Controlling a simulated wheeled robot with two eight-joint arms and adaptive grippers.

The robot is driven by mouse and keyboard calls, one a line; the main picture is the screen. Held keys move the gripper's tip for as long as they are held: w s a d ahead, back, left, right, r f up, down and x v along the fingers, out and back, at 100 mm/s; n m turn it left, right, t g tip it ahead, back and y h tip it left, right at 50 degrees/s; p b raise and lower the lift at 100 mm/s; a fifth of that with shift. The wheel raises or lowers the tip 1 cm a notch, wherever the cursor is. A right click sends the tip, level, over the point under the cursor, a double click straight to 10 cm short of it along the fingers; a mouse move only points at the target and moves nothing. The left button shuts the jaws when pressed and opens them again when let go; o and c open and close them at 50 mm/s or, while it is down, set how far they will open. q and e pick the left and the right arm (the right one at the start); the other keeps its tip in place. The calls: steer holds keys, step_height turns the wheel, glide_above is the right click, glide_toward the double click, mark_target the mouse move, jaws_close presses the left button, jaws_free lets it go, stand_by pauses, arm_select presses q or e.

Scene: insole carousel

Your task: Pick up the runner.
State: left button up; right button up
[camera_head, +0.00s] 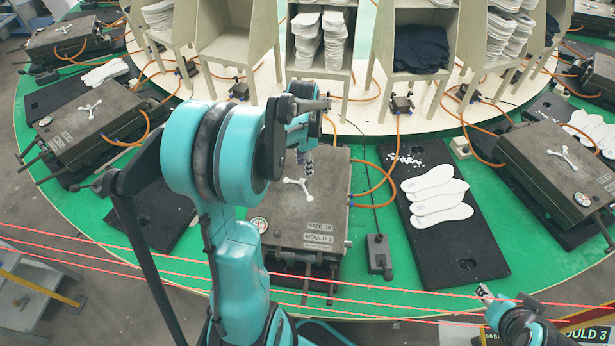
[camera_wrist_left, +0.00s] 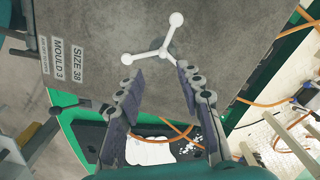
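The runner (camera_head: 297,186) is a thin white Y-shaped piece with round ends. It lies on the grey top of the mould labelled SIZE 38, MOULD 3 (camera_head: 325,215). My left gripper (camera_head: 306,158) is above the runner in the head view. In the left wrist view its two fingers (camera_wrist_left: 158,68) are spread apart with nothing between them. My right gripper (camera_head: 485,291) is small at the lower right, far from the runner; its opening is unclear.
A black mat with white insoles (camera_head: 478,262) lies right of the mould. A small grey box (camera_head: 379,254) stands between them. Orange hoses (camera_head: 388,180) curl beside the mould. Shelves with insole stacks (camera_head: 323,75) stand behind. Red lines cross in front of the green carousel (camera_head: 412,298).

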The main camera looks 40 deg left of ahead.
mark_target(302, 179)
arm_select(q)
steer(key=shift+s+d+f, duration=0.1)
steer(key=shift+s+f, duration=0.1)
steer(key=shift+f, duration=0.7)
steer(key=f+b, duration=0.1)
steer(key=f, duration=0.1)
steer(key=a+f+b, duration=0.1)
steer(key=f, duration=0.2)
steer(key=shift+w, duration=0.15)
steer(key=shift+r, duration=0.1)
steer(key=shift+c, duration=0.3)
steer(key=c, duration=0.8)
